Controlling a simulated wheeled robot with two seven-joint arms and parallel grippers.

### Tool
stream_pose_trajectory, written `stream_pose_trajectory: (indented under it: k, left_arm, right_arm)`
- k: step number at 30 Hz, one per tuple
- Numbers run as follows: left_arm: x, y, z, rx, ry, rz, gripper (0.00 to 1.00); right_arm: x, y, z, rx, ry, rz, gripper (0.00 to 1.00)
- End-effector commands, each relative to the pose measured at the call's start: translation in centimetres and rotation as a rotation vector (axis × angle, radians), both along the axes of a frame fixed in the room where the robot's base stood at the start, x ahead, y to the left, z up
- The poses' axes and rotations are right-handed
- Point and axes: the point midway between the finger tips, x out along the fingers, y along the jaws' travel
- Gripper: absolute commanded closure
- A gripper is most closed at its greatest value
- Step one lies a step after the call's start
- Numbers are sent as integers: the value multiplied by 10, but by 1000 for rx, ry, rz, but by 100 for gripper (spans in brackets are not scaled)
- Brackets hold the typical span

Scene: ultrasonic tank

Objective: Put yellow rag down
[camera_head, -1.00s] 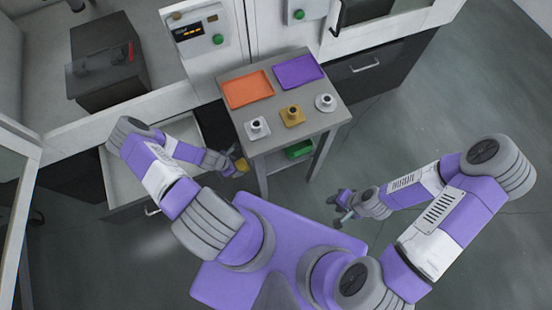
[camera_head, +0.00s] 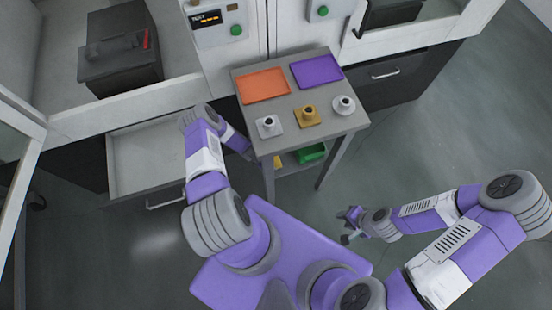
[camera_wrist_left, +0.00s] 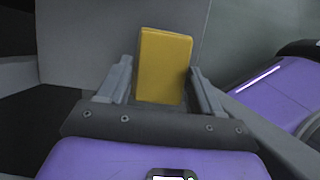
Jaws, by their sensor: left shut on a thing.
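The yellow rag (camera_wrist_left: 163,65) is a folded block that stands upright between the fingers of my left gripper (camera_wrist_left: 163,88) in the left wrist view. My left gripper is shut on it. In the head view only a sliver of the rag (camera_head: 277,161) shows beneath the table top, beside a front leg. The left gripper's fingers are hidden there by the table (camera_head: 262,134). My right gripper (camera_head: 349,226) is to the right of the table, low over open floor, with its fingers apart and nothing between them.
The table top carries an orange tray (camera_head: 264,86), a purple tray (camera_head: 316,72) and three small holders with dark tops. A green bin (camera_head: 312,153) sits on the lower shelf. An open, empty-looking drawer (camera_head: 145,160) juts out at left. The floor at right is clear.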

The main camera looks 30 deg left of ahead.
Motion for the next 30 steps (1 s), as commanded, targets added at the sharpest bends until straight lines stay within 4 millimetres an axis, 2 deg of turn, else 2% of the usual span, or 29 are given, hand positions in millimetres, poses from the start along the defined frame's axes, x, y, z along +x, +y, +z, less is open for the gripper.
stream_pose_trajectory:
  k: [7,20,21,24,26,30]
  left_arm:
    - [20,-19,-21,-1,0,-3,59]
    - [23,-20,-26,-1,0,0,59]
    - [22,-20,-26,-1,0,0,30]
    - [22,-20,-25,-1,0,0,15]
    - [22,-20,-25,-1,0,0,9]
    - [22,-20,-25,-1,0,0,9]
  right_arm:
    - [0,0,-10,0,0,0,63]
    - [0,0,-14,0,0,0,63]
    - [0,0,-14,0,0,0,63]
    - [0,0,-13,0,0,0,63]
    - [0,0,-13,0,0,0,63]
    - [0,0,-13,0,0,0,63]
